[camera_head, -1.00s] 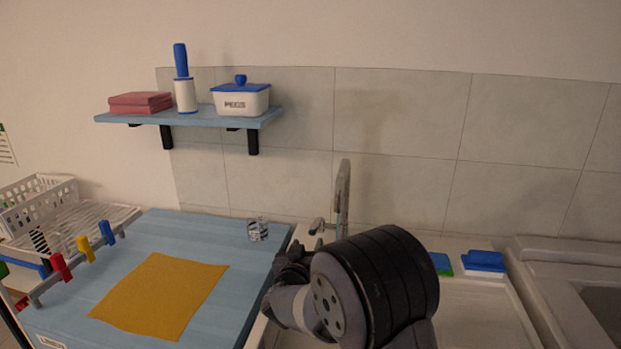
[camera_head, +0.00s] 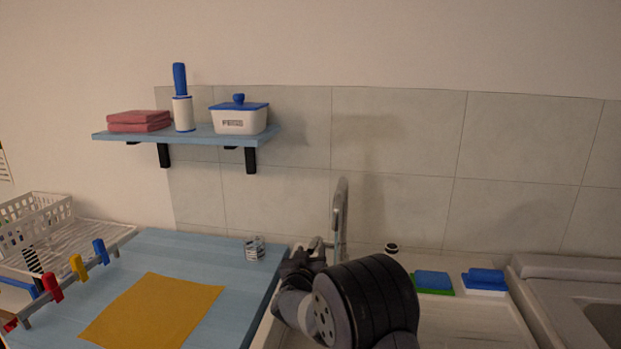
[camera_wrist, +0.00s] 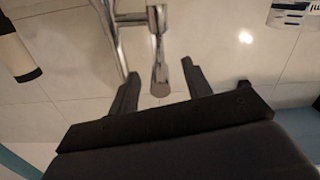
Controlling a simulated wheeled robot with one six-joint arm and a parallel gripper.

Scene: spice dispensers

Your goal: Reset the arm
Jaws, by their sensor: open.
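My arm shows at the lower middle of the head view, in front of the sink and the faucet (camera_head: 340,215). In the head view the fingers are hard to make out at the end of the arm.
A blue counter (camera_head: 200,255) at the left holds a yellow cloth (camera_head: 152,312) and a small glass jar (camera_head: 254,248). A wall shelf (camera_head: 200,135) carries pink towels (camera_head: 139,121), a blue-handled roller (camera_head: 182,100) and a lidded box (camera_head: 239,117). Sponges (camera_head: 484,280) lie at the right.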

